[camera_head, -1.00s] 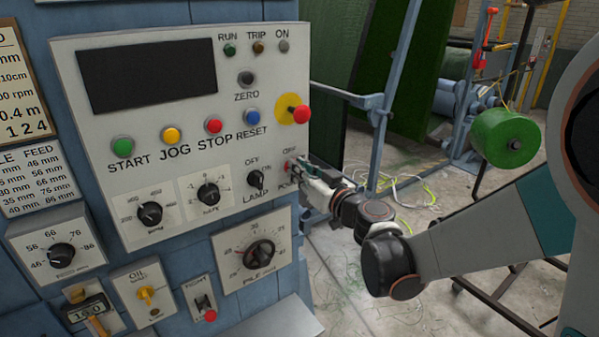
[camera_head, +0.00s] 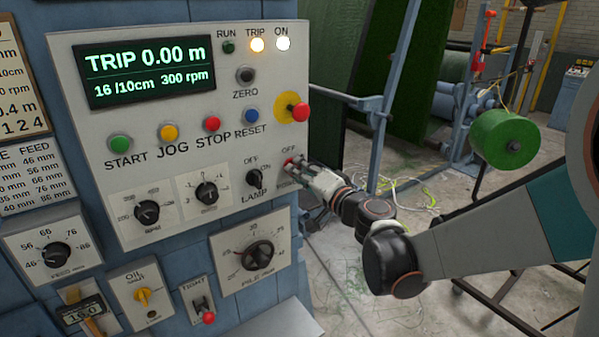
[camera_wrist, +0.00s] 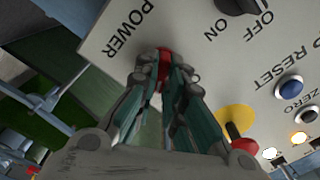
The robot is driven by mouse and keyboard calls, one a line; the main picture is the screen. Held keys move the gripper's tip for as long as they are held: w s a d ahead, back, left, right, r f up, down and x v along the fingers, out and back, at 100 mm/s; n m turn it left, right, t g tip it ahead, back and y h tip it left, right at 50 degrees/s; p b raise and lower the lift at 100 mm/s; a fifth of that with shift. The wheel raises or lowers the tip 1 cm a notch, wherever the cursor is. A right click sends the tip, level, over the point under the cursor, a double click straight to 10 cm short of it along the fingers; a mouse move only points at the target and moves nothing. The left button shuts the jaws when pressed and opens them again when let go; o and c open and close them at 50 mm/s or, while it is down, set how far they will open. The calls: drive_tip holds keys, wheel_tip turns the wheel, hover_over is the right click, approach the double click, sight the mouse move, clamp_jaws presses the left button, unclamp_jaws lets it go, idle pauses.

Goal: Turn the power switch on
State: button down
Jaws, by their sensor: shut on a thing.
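The power switch (camera_wrist: 164,56) is a red knob beside the word POWER in the wrist view, with my gripper (camera_wrist: 163,75) shut on it. In the head view my gripper (camera_head: 299,172) reaches the lower right of the control panel (camera_head: 100,185) and hides most of the switch; the label OFF shows just above. The display (camera_head: 148,68) is lit and reads TRIP 0.00 m, 16 /10cm, 300 rpm. The TRIP lamp (camera_head: 257,45) glows warm and the ON lamp (camera_head: 283,44) glows white. The RUN lamp (camera_head: 228,47) is dark.
The lamp knob (camera_head: 254,178) sits left of my gripper. A red mushroom button on a yellow disc (camera_head: 284,107) is above it. START, JOG, STOP and RESET buttons (camera_head: 212,125) line the panel. A frame with a green roll (camera_head: 505,139) stands at right.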

drive_tip(key=m, duration=0.5)
drive_tip(key=shift+f+m, duration=0.15)
drive_tip(key=shift+m, duration=0.25)
idle(0.4)
drive_tip(key=c, duration=1.7)
unclamp_jaws()
drive_tip(key=shift+d, duration=0.1)
drive_tip(key=v, duration=1.2)
